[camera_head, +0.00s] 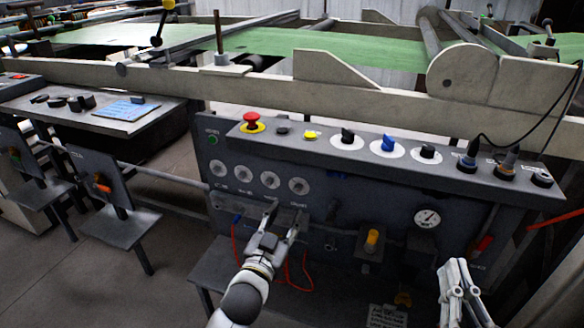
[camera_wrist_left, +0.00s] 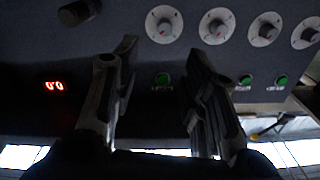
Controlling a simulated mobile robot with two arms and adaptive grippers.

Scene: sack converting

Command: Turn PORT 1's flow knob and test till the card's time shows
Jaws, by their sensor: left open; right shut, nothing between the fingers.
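The dark control panel (camera_head: 330,210) carries a row of white-faced round knobs (camera_head: 270,180), also in the left wrist view (camera_wrist_left: 216,26); port labels are too small to read. Green buttons (camera_wrist_left: 162,79) line up with the knobs, one apparently hidden by a finger. A red lit display (camera_wrist_left: 55,86) seems to read zeros. My right gripper (camera_head: 455,266) is shut and empty at lower right.
A sloping ledge overhangs the knobs, with a red emergency button (camera_head: 252,122) and several selectors. A pressure gauge (camera_head: 427,218) and yellow-topped valve (camera_head: 371,240) stick out right of my left gripper. A blue sheet (camera_head: 125,110) lies on the left table.

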